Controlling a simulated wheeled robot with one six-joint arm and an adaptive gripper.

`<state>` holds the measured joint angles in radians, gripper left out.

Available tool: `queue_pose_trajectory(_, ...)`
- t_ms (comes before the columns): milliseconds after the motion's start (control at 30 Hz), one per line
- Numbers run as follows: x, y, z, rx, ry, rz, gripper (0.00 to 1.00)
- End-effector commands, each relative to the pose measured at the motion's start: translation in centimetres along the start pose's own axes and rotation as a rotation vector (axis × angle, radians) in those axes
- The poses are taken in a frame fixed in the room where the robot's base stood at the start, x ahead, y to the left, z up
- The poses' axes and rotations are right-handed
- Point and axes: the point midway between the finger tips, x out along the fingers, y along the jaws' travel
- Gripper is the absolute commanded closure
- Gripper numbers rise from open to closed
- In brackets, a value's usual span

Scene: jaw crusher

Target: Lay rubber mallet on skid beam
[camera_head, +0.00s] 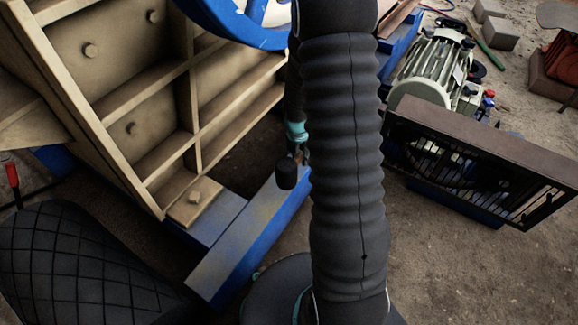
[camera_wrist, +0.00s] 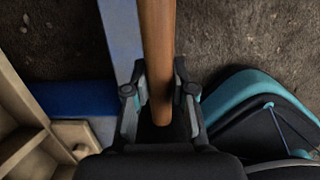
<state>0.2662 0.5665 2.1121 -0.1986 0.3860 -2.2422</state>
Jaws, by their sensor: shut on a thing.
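My gripper (camera_wrist: 159,88) is shut on the wooden handle (camera_wrist: 158,40) of the rubber mallet, with one finger on each side of it in the wrist view. In the head view the mallet's black head (camera_head: 286,174) shows just left of my arm, over the blue skid beam (camera_head: 238,243). I cannot tell whether the head touches the beam. In the wrist view the beam (camera_wrist: 122,38) runs just left of the handle. In the head view my arm hides most of my gripper and the handle. The mallet's head is out of the wrist view.
The tan ribbed crusher body (camera_head: 155,100) stands left of the beam, with a blue wheel (camera_head: 235,20) above. A green motor (camera_head: 432,75) and a dark slatted guard (camera_head: 480,165) stand to the right. Bare dirt lies between beam and guard.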

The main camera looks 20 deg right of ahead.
Motion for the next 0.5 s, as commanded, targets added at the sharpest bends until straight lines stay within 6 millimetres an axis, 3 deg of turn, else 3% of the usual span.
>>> queue_pose_trajectory(200, 2.0, 3.4, 0.0, 0.000, -0.001, 0.001, 1.00)
queue_pose_trajectory(500, 3.5, 4.2, -0.2, 0.001, 0.001, -0.001, 1.00)
